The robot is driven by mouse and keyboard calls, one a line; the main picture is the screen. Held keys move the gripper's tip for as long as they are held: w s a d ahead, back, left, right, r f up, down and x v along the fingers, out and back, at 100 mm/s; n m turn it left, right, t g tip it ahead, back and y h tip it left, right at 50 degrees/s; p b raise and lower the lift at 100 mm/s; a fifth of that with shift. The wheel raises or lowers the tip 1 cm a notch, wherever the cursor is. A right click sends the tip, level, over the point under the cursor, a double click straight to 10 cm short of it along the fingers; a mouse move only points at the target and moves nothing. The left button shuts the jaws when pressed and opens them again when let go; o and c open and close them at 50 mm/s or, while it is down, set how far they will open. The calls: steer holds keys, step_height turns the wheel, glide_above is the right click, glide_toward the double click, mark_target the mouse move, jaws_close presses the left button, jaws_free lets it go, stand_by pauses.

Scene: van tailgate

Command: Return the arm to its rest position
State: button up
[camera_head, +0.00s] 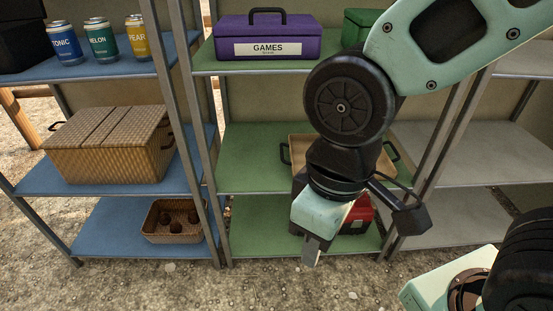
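My arm reaches in from the upper right of the head view and bends down at a black wheel-like joint. My gripper (311,252) hangs below it, pointing down, in front of the lower part of the green shelf unit. Its fingers are seen edge-on, so I cannot tell whether they are open or shut. No held object shows at the fingertips. The arm hides part of the middle shelf, a tan tray (298,142) with black handles there, and part of a red box (359,214) on the bottom shelf.
The blue shelf unit (90,232) at left holds cans (101,40), a large wicker hamper (110,145) and a small basket (155,234). A purple GAMES box (267,36) and a green box (358,26) sit on the top green shelf. The grey shelves (490,150) at right look empty. Gravel lies in front.

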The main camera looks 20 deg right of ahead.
step_height(320, 180, up, 27)
steer(key=p, duration=2.6)
steer(key=shift+f, duration=0.1)
